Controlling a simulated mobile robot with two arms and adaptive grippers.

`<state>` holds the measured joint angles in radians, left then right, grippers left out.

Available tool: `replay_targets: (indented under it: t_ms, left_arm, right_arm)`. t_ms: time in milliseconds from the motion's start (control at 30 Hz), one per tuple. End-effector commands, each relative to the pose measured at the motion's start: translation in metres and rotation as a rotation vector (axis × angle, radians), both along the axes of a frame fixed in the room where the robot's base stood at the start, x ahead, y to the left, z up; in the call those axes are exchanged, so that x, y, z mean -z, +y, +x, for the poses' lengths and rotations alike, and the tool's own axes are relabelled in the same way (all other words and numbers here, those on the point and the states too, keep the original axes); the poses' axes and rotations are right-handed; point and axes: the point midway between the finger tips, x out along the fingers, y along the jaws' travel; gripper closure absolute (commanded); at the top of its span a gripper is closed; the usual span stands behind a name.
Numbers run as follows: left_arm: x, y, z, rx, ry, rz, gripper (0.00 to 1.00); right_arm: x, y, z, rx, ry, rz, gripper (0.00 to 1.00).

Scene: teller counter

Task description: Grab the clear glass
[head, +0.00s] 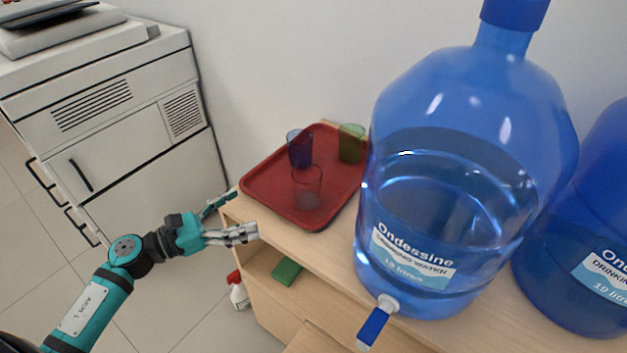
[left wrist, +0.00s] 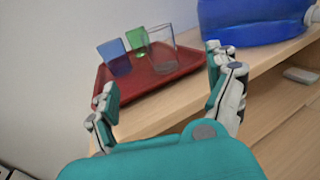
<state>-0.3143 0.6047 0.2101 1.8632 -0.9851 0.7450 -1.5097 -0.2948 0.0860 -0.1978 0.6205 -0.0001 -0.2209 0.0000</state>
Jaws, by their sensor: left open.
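The clear glass (head: 307,187) stands upright on the front part of a red tray (head: 265,192), with a blue glass (head: 299,148) and a green glass (head: 351,143) behind it. In the left wrist view the clear glass (left wrist: 161,50) stands at the right of the tray (left wrist: 128,87), beyond my fingertips. My left gripper (head: 238,216) is open and empty, left of the tray at the edge of the wooden counter. In the left wrist view its fingers (left wrist: 162,78) are spread wide, apart from the glass. My right gripper is not in view.
A large blue water bottle (head: 440,170) with a tap (head: 375,322) stands right of the tray, and a second bottle (head: 590,230) is beyond it. A green block (head: 287,272) lies on the shelf below. A grey copier (head: 110,110) stands at left.

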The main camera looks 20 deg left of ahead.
Motion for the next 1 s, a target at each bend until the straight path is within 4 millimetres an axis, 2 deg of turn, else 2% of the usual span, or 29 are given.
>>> replay_targets:
  t_ms: [233, 400, 533, 767, 1000]
  left_arm:
    - [-0.005, -0.034, 0.038, 0.0, -0.002, -0.006, 0.11]
    - [-0.004, -0.058, 0.065, -0.002, 0.0, -0.007, 0.11]
    - [-0.002, -0.071, 0.079, -0.002, 0.0, -0.006, 0.11]
    - [0.0, -0.081, 0.09, -0.003, 0.003, -0.006, 0.11]
    - [0.004, -0.105, 0.117, -0.002, 0.001, -0.007, 0.11]
  right_arm:
    - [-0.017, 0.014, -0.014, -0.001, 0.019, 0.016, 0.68]
    - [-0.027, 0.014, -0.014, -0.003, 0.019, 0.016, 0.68]
    - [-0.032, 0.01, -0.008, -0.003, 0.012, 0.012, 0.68]
    - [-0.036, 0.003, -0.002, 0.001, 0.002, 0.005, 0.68]
    - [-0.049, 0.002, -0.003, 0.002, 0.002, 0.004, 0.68]
